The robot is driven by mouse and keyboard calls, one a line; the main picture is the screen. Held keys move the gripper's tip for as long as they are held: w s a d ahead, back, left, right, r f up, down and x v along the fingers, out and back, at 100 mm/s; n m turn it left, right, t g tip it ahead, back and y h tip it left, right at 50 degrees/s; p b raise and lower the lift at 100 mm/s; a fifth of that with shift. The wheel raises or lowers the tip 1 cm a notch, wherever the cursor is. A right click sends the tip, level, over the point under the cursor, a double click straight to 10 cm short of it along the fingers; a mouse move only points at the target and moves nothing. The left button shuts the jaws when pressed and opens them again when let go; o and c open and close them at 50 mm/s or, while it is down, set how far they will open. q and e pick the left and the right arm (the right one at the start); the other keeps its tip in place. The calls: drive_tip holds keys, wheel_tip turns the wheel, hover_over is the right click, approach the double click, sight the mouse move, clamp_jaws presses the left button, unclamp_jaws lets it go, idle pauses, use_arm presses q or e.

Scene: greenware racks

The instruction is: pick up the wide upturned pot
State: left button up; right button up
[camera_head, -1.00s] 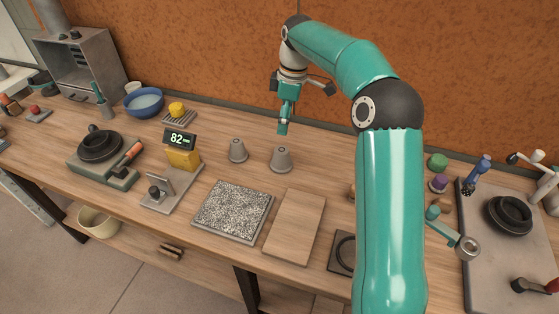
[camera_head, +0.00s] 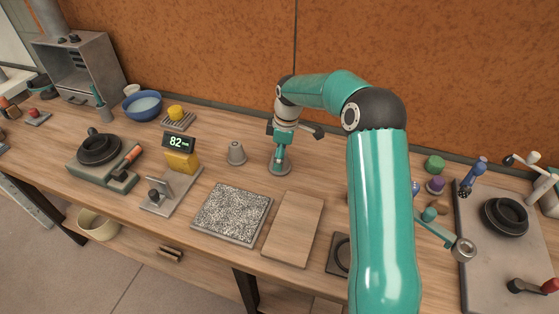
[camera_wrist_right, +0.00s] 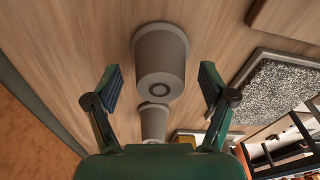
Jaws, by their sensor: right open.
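The wide upturned pot (camera_head: 279,169) is grey and stands mouth-down on the wooden table, mostly hidden behind my right gripper in the head view. In the right wrist view the wide pot (camera_wrist_right: 160,62) appears between the two fingers, its small end with a dark ring facing the camera. My right gripper (camera_wrist_right: 161,78) is open, with a gap showing between each finger and the pot. In the head view my right gripper (camera_head: 281,156) is down at the pot. My left gripper is not in view.
A narrower upturned pot (camera_head: 236,153) stands just left; it also shows in the wrist view (camera_wrist_right: 153,121). A speckled slab (camera_head: 231,214) and a wooden board (camera_head: 293,228) lie in front. The wall is close behind.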

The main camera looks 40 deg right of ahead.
drive_tip(key=c, duration=1.3)
